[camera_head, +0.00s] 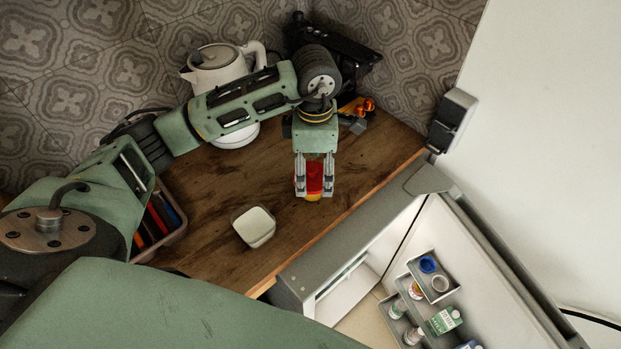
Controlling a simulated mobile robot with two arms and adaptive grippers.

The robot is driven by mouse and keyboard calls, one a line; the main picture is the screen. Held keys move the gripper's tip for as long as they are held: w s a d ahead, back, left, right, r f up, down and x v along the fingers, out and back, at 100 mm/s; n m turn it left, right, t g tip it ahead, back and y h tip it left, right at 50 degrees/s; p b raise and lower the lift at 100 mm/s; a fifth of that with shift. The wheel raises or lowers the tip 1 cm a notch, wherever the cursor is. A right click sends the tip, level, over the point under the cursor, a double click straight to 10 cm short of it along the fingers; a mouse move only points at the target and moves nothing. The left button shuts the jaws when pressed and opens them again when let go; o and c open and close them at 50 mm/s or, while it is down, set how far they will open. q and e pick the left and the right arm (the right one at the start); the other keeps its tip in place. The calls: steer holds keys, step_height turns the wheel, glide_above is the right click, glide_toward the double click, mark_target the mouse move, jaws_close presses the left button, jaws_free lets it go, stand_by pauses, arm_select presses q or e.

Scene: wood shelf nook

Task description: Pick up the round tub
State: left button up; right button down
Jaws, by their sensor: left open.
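My left gripper (314,190) points down over the wooden counter near its right part. It is open, with one finger on each side of a red and yellow item (314,177). The fingers and palm hide much of this item, so I cannot tell its full shape, whether it is the round tub, or whether the fingers touch it. A pale, open-topped tub with rounded, squarish corners (255,228) stands apart on the counter, lower left of the gripper. My right gripper is out of view.
A white kettle (215,62) and a black appliance (345,50) stand at the back by the tiled wall. A bin of coloured items (160,222) is at left. The open fridge (440,270) lies beyond the counter's front edge.

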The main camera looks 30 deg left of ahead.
mark_target(312, 177)
arm_select(q)
steer(key=f, duration=0.1)
steer(key=f+p, duration=0.1)
steer(key=f, duration=0.1)
steer(key=shift+s+a+f+p, duration=0.15)
steer(key=shift+a+f+p, duration=0.15)
steer(key=shift+f, duration=0.5)
steer(key=shift+d+f, duration=0.1)
steer(key=shift+f, duration=0.05)
steer(key=c, duration=1.3)
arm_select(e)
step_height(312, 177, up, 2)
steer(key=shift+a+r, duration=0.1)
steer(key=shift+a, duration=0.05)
